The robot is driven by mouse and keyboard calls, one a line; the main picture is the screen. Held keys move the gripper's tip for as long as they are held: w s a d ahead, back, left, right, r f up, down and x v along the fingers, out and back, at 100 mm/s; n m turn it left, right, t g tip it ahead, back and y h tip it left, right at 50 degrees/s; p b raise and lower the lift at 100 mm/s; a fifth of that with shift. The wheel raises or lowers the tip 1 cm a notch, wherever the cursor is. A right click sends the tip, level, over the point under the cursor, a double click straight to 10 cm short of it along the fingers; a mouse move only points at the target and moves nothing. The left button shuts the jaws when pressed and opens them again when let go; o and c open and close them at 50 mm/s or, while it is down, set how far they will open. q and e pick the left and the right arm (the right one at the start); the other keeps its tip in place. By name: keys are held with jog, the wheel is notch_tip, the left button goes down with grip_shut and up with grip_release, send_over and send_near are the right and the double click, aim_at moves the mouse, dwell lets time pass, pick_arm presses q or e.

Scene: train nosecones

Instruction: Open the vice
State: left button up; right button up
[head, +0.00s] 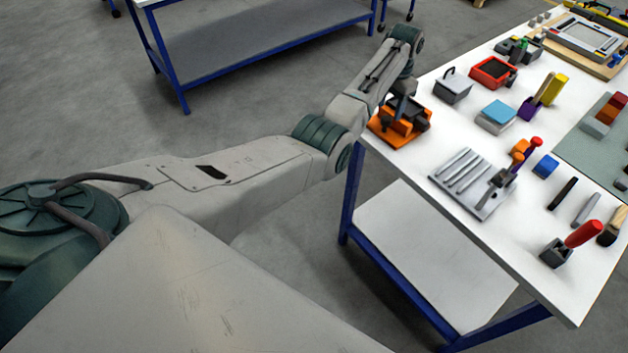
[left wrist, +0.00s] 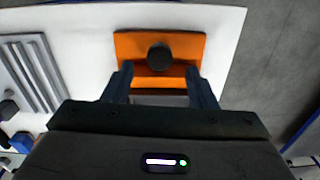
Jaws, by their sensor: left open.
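The vice (head: 384,133) looks like an orange block on an orange base plate, with dark parts, and it stands at the near left corner of the white table. In the left wrist view the orange vice (left wrist: 133,45) shows from above, with a round black knob (left wrist: 160,56) near its middle. My left gripper (left wrist: 161,80) is open, its two dark fingers on either side of the vice's middle, just below the knob in the picture. I cannot tell whether the fingers touch it. In the head view my left gripper (head: 404,108) is over the vice and partly hides it. My right gripper is not in view.
A grey grooved plate (head: 470,180) lies to the right of the vice. A grey box (head: 453,87) and a red tray (head: 493,72) stand behind it. Several blocks and tools cover the rest of the white table (head: 420,165). The table edge runs close beside the vice.

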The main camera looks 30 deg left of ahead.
aim_at(387, 118)
pick_arm(q)
notch_tip(387, 118, up, 7)
jog(key=b, duration=0.2)
jog(key=shift+n+t, duration=0.3)
jog(key=shift+n, duration=0.2)
jog(key=s+f, duration=0.1)
jog(key=f, duration=0.2)
jog(key=s+a+f, duration=0.1)
jog(key=s+f, duration=0.1)
jog(key=f, duration=0.1)
jog(key=s+f, duration=0.1)
jog(key=f, duration=0.2)
jog(key=shift+s+a, duration=0.3)
jog(key=s+a+f, duration=0.1)
jog(key=s+f, duration=0.4)
jog(key=s, duration=0.3)
jog(key=s+a+f+n+t, duration=0.1)
jog(key=s+f, duration=0.4)
jog(key=s, duration=0.4)
jog(key=s+a+f+n, duration=0.1)
jog(key=s+f, duration=0.4)
jog(key=s, duration=0.4)
jog(key=shift+s+a+f+t+y, duration=0.15)
jog(key=shift+a+t+y, duration=0.15)
jog(key=shift+t+y, duration=0.1)
